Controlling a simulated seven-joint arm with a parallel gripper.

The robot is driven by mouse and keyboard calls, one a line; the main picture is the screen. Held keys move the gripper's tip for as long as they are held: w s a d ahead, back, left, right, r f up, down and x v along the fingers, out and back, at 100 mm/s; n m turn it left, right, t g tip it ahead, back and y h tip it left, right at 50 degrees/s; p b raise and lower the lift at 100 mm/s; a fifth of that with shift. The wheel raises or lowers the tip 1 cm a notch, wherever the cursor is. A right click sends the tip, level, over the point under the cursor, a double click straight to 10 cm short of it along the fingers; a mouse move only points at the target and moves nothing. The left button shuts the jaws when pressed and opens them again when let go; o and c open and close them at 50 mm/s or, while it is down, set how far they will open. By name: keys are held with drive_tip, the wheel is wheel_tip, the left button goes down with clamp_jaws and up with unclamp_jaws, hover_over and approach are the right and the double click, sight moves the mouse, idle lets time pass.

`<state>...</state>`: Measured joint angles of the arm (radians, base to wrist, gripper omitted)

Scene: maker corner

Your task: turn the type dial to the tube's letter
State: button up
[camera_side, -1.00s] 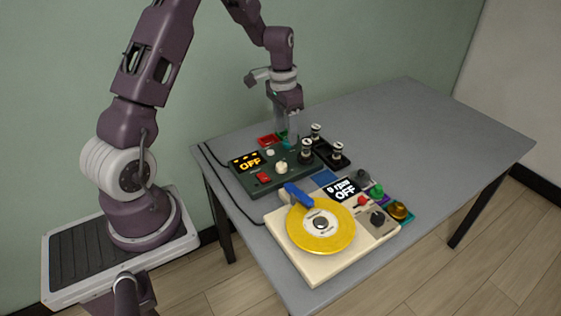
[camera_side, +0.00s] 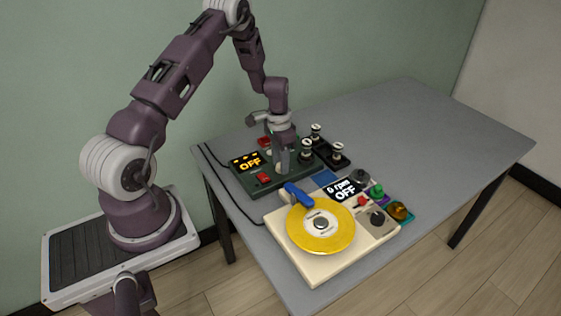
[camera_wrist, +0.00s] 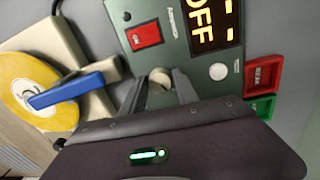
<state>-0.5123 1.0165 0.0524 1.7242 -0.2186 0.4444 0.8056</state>
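The dark green tester (camera_side: 246,183) stands at the back left of the table, its display (camera_side: 249,162) reading OFF in orange. The pale type dial (camera_wrist: 159,80) shows in the wrist view between my fingertips. My gripper (camera_side: 283,169) points down over the tester and hides the dial in the side view. In the wrist view my gripper (camera_wrist: 159,77) is open, with one finger on each side of the dial; I cannot tell whether they touch it. A dark tube with a pale top (camera_side: 306,150) stands at the tester's right end; its letter is too small to read.
A red switch (camera_wrist: 145,35) and a white button (camera_wrist: 217,72) sit near the dial. Red (camera_wrist: 265,75) and green (camera_wrist: 262,106) trays lie beside the tester. A black tray holds more tubes (camera_side: 337,153). A cream turntable (camera_side: 318,271) stands in front. The table's right side is clear.

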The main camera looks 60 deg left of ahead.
clamp_jaws()
drive_tip(key=shift+n, duration=0.3)
drive_tip(key=n, duration=0.5)
drive_tip(key=shift+d, duration=0.1)
drive_tip(key=n, duration=0.6)
drive_tip(key=shift+d+n+t, duration=0.1)
drive_tip(key=shift+n+t, duration=0.2)
drive_tip(key=o, duration=0.5)
unclamp_jaws()
